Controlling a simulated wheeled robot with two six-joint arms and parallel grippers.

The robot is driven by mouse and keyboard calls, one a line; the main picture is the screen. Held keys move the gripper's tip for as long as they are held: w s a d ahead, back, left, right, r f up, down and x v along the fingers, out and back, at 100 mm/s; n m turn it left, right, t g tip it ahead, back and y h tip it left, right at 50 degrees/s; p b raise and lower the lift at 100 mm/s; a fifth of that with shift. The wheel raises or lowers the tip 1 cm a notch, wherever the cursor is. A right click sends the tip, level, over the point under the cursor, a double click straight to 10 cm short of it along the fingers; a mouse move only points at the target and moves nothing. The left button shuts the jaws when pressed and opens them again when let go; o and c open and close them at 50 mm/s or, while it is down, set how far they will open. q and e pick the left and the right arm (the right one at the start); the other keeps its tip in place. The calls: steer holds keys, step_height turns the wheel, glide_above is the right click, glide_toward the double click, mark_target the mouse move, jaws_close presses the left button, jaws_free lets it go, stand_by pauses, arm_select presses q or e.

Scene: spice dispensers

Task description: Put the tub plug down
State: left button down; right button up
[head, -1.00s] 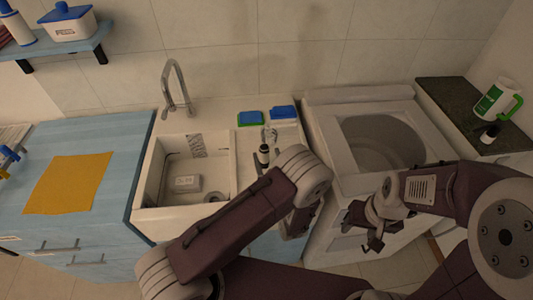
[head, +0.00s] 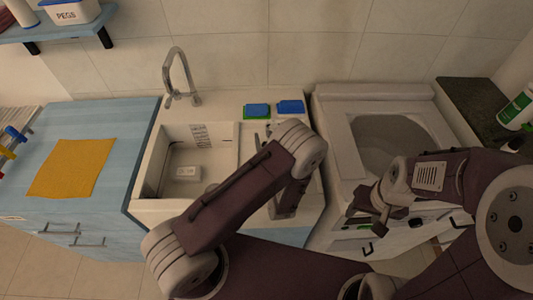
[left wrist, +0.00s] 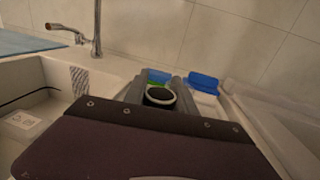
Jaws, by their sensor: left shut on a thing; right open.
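The tub plug seems to be the dark round piece with a pale rim (left wrist: 160,97) in the left wrist view. My left gripper (left wrist: 159,88) is shut on it, one grey finger on each side. Its underside is hidden by my wrist housing, so I cannot tell whether it touches anything. In the head view, my left forearm hides the plug and most of that gripper, over the counter right of the sink. My right gripper (head: 366,222) is open and empty in front of the white tub unit (head: 335,150).
The white sink (head: 150,165) holds a small pale block (head: 188,173). Blue-topped sponges (head: 290,106) lie behind my left arm, near the tap (head: 190,98). A yellow cloth (head: 68,167) lies on the blue counter (head: 125,125). A green-and-white container (head: 518,108) stands far right.

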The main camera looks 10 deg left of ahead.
arm_select(q)
steer(key=d+r+b, duration=0.1)
steer(key=d+r, duration=0.9)
steer(key=d, duration=0.1)
steer(key=shift+w+d+r, duration=0.2)
steer(key=shift+d+r, duration=0.15)
steer(key=shift+d, duration=0.05)
arm_select(e)
steer(key=shift+w+f, duration=0.3)
steer(key=shift+f, duration=0.3)
